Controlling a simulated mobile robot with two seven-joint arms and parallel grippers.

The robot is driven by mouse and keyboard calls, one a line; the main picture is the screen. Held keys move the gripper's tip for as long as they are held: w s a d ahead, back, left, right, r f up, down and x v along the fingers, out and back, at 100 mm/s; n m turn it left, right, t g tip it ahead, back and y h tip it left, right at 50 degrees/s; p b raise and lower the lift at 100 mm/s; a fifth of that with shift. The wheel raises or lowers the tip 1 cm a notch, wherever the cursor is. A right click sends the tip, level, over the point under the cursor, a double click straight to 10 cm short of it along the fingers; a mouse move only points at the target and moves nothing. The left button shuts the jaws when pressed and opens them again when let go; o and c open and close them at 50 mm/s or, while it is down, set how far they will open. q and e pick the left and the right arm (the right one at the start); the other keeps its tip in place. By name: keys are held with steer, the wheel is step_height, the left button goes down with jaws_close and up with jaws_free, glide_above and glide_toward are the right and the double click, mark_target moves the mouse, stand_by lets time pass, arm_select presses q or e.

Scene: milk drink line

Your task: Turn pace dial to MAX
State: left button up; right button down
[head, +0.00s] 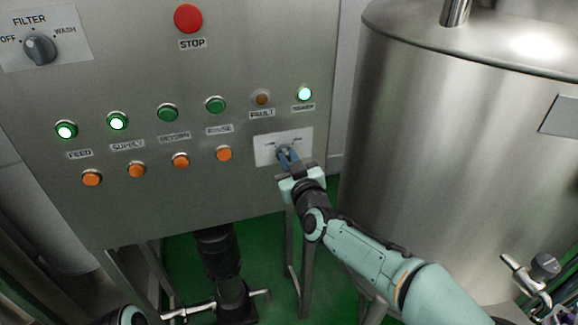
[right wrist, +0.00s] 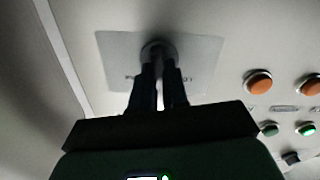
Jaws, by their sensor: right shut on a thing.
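The pace dial (right wrist: 157,48) is a small knob on a light label plate (head: 267,151) at the lower right of the grey control panel. My right gripper (head: 287,156) reaches it from below right. In the right wrist view the gripper's two dark fingers (right wrist: 159,80) are closed around the knob. The fingers hide most of the dial, and its pointer and the label text cannot be read. My left gripper is not seen.
Green and orange buttons sit left of the dial, with a lit lamp (head: 305,94) above it. A red STOP button (head: 188,18) and a FILTER dial (head: 40,49) are higher up. A large steel tank (head: 440,150) stands close at the right.

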steer(key=m+b, duration=0.1)
steer(key=m, duration=0.2)
steer(key=m+b, duration=0.1)
steer(key=m, duration=0.2)
steer(key=shift+d+m, duration=0.2)
steer(key=shift+m, duration=0.1)
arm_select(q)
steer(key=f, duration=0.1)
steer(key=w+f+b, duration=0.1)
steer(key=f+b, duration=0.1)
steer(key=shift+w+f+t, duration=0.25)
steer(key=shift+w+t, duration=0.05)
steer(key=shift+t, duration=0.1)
arm_select(e)
steer(key=m, duration=0.4)
steer(key=shift+w+m, duration=0.1)
steer(key=shift+m, duration=0.3)
steer(key=c, duration=1.1)
jaws_free()
steer(key=shift+c, duration=0.2)
arm_select(q)
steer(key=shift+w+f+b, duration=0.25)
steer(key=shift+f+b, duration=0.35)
steer(key=shift+b, duration=0.2)
arm_select(e)
steer(key=v, duration=1.3)
steer(key=shift+s, duration=0.2)
steer(key=shift+d, duration=0.1)
